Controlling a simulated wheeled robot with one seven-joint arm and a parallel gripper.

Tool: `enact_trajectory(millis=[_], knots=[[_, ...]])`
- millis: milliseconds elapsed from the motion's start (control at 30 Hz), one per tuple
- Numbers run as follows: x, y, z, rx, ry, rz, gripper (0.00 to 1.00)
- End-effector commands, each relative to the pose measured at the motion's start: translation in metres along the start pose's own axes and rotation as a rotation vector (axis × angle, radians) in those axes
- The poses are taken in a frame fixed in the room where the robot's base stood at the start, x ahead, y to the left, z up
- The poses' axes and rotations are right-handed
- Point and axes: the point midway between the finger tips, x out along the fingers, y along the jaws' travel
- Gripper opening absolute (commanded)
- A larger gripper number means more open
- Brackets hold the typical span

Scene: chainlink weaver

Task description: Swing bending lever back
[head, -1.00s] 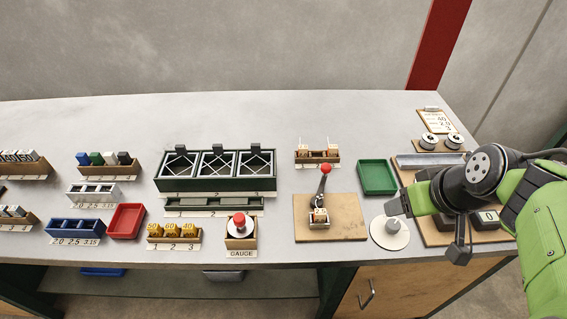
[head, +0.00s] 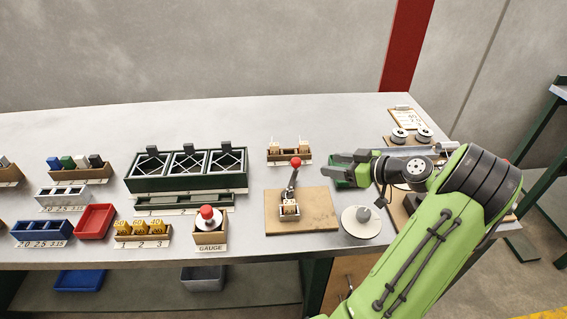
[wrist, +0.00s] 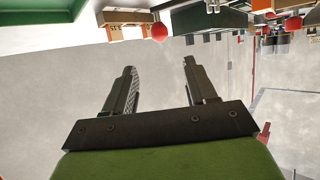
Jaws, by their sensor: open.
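The bending lever (head: 293,180) has a red ball knob (head: 295,162) and stands on a small block on a wooden board (head: 318,206). It is nearly upright, leaning slightly toward the back. In the wrist view the two fingers (wrist: 160,65) are spread, with a red ball (wrist: 159,31) beyond the tips, likely the lever's knob.
A small wooden rack (head: 289,157) stands behind the lever. A white round disc with a peg (head: 361,221) is right of the board. The red-knobbed gauge (head: 208,220) and green frame rack (head: 187,184) are to the left. Bare table lies between gauge and board.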

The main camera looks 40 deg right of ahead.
Motion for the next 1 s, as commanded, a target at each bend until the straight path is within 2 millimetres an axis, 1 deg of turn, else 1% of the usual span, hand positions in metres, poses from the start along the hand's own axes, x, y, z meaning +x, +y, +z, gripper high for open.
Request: enact_trajectory(millis=[33,300,400,500,600,667,900,933,1000], knots=[[0.013,-0.002,0.001,-0.001,0.001,-0.007,0.56],[0.083,-0.002,0.002,0.002,-0.001,-0.008,0.56],[0.106,-0.002,0.002,0.000,-0.002,-0.007,0.56],[0.125,-0.002,0.002,0.001,-0.002,-0.006,0.56],[0.136,-0.002,0.001,0.002,-0.002,-0.004,0.56],[0.140,-0.002,0.001,0.003,-0.003,-0.004,0.56],[0.141,-0.001,0.001,0.003,-0.003,-0.002,0.56],[0.141,-0.001,0.001,0.003,-0.003,-0.002,0.53],[0.141,-0.001,0.001,0.003,-0.003,-0.002,0.43]])
